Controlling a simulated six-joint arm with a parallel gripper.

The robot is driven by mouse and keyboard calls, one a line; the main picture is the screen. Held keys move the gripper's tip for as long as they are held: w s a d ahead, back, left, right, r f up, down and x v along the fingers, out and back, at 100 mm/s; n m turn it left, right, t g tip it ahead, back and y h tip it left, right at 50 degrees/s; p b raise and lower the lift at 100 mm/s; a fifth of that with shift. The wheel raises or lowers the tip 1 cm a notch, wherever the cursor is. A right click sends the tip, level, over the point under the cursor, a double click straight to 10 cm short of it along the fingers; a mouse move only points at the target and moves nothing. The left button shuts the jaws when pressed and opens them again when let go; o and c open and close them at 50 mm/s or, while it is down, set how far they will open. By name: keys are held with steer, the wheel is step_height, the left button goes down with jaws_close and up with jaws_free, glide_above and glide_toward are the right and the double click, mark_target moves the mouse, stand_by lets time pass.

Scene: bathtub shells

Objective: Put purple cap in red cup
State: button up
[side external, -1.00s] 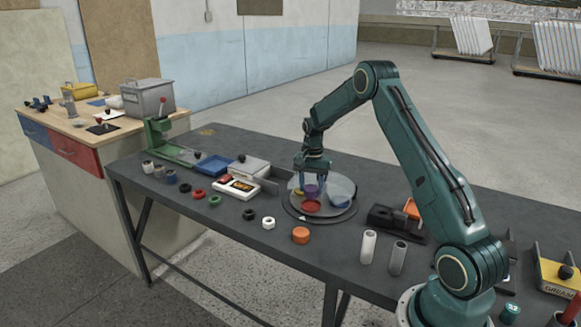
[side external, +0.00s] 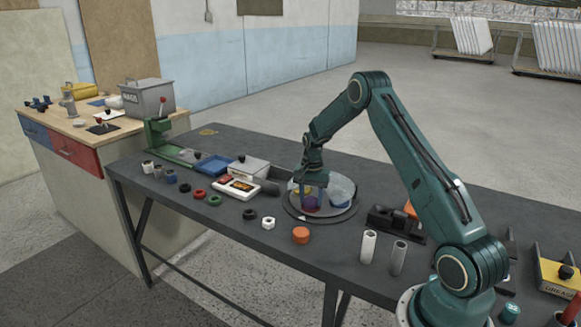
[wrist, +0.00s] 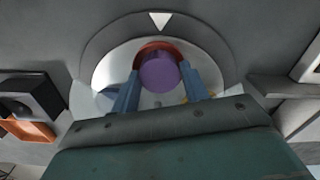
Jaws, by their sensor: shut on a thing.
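The purple cap (wrist: 160,73) is between the two blue fingers of my gripper (wrist: 162,82) in the wrist view. In the side external view the purple cap (side external: 311,203) shows low over the turntable, below my gripper (side external: 311,192). My gripper is shut on the purple cap. The red cup (wrist: 157,47) shows as a red arc around the cap's far edge in the wrist view. The cap covers most of the cup, and I cannot tell whether it is inside or just above it. In the side external view the cup is largely hidden.
The round turntable (side external: 319,217) has clear dividers standing on it. An orange cap (side external: 300,235), a white nut (side external: 268,223) and upright tubes (side external: 368,246) stand in front of it. A black block (side external: 392,220) is close on the right. A white tray (side external: 238,187) is on the left.

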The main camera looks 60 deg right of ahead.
mark_target(311, 200)
steer(key=shift+f, duration=0.3)
steer(key=shift+s+f, duration=0.1)
steer(key=shift+f, duration=0.25)
steer(key=o, duration=1)
steer(key=shift+r, duration=6.8)
